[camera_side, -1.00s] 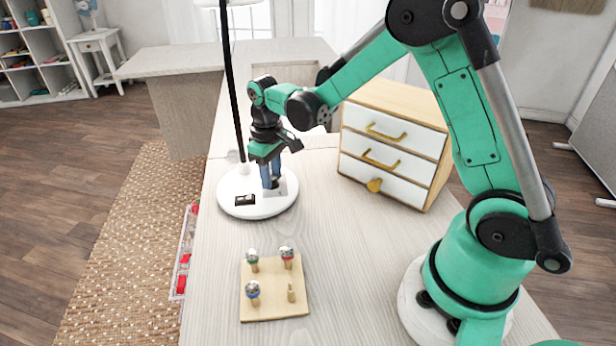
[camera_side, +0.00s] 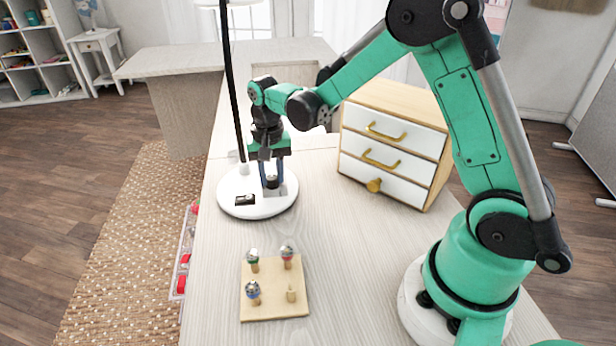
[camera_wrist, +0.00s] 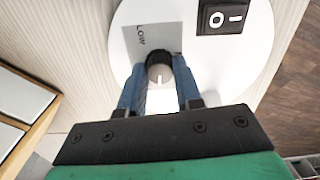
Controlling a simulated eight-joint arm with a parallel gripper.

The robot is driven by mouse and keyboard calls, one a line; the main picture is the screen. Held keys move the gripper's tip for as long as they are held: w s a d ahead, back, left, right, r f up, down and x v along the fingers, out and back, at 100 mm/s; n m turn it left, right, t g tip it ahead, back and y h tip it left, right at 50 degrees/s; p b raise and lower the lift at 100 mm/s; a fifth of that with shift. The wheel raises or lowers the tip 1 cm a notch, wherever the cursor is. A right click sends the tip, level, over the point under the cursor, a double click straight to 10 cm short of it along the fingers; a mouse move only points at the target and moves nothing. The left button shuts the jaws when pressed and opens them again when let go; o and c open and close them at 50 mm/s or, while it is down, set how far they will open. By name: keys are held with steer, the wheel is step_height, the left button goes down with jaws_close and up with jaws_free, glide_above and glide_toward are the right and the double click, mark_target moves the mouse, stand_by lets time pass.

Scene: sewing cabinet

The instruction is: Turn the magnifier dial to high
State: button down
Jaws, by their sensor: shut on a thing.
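The magnifier dial (camera_wrist: 158,66) is a small round knob with a black rim and a grey top, set on the lamp's round white base (camera_wrist: 258,60). A pale mark on its top points toward the bottom of the wrist picture. The word LOW (camera_wrist: 141,35) shows on a grey plate beyond the dial; no other label is visible, as my gripper covers the near side. My gripper (camera_wrist: 159,69) points down with its blue fingers shut on both sides of the dial. In the side view my gripper (camera_side: 272,178) is at the base (camera_side: 235,206), below the dark lamp pole.
A white-drawer cabinet (camera_side: 390,150) stands to the right. The table between is clear.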

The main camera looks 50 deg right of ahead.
mark_target(272, 178)
steer(key=shift+m, duration=0.5)
steer(key=c, duration=0.6)
jaws_free()
steer(key=shift+r, duration=0.15)
steer(key=shift+r, duration=2.7)
steer(key=shift+s+r, duration=0.1)
steer(key=s+a+r+n+t, duration=0.2)
steer(key=s+n+t, duration=0.1)
steer(key=s+n, duration=0.1)
steer(key=s+a+r+n+t, duration=0.2)
steer(key=s+r+n+t, duration=0.1)
steer(key=s+n+t, duration=0.1)
steer(key=shift+s+a+n, duration=0.3)
steer(key=shift+s+n, duration=0.2)
steer(key=shift+s, duration=0.7)
